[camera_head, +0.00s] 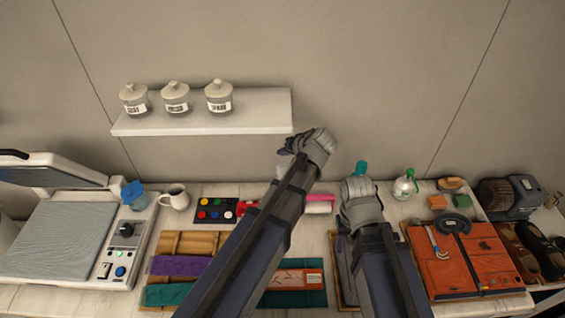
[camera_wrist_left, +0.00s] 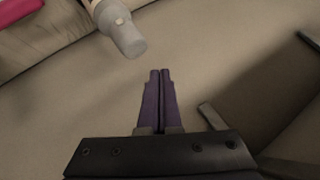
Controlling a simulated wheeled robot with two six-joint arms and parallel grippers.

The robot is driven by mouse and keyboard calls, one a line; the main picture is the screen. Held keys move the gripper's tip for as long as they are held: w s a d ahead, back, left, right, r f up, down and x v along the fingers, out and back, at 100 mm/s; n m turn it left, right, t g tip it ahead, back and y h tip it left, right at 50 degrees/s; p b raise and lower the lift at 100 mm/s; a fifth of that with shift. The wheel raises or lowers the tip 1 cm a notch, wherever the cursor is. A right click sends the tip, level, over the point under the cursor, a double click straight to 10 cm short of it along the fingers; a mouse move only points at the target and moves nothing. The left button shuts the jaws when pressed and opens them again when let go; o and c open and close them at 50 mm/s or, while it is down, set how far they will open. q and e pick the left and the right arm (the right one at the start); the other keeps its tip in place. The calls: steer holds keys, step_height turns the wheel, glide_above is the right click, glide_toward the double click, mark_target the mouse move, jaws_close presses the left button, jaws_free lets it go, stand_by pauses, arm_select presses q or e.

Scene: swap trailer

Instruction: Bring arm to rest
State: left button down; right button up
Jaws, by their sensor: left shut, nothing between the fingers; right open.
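My left gripper (camera_head: 287,148) is raised near the right end of the wall shelf, its arm crossing the table from the lower left. In the left wrist view its two purple fingers (camera_wrist_left: 158,100) are together with nothing between them. My right gripper (camera_head: 360,185) is at the back of the table, right of the left one. It is open, but its fingers are mostly hidden behind the wrist housing. A small teal item (camera_head: 361,168) shows just beyond it; I cannot tell whether they touch.
A wall shelf (camera_head: 205,126) holds three lidded jars (camera_head: 176,100). The table has a press (camera_head: 60,235), a mug (camera_head: 175,197), a paint palette (camera_head: 214,210), a wooden rack (camera_head: 190,243), a spray bottle (camera_head: 404,187) and an orange tool board (camera_head: 465,265). A capped bottle (camera_wrist_left: 120,30) shows in the left wrist view.

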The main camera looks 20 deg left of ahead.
stand_by(0.4)
step_height(320, 180, down, 6)
steer(key=b, duration=0.5)
steer(key=shift+r+b, duration=0.2)
steer(key=shift+b, duration=0.15)
arm_select(q)
steer(key=s+d+f+m+g+h, duration=0.1)
steer(key=s+d+f, duration=0.3)
steer(key=s, duration=0.4)
steer(key=s+d+f+m+g+h, duration=0.2)
steer(key=s+d+f+g+h, duration=0.1)
steer(key=s, duration=0.4)
steer(key=s+d+f+m+g+h, duration=0.1)
steer(key=s+d+f+m+h, duration=0.1)
steer(key=s+d+f, duration=0.3)
steer(key=s, duration=0.3)
steer(key=shift+s+d+g, duration=0.3)
steer(key=shift+d+g, duration=0.05)
steer(key=shift+g, duration=0.05)
steer(key=shift+a+f, duration=0.1)
steer(key=shift+a, duration=0.05)
arm_select(e)
steer(key=shift+a, duration=0.15)
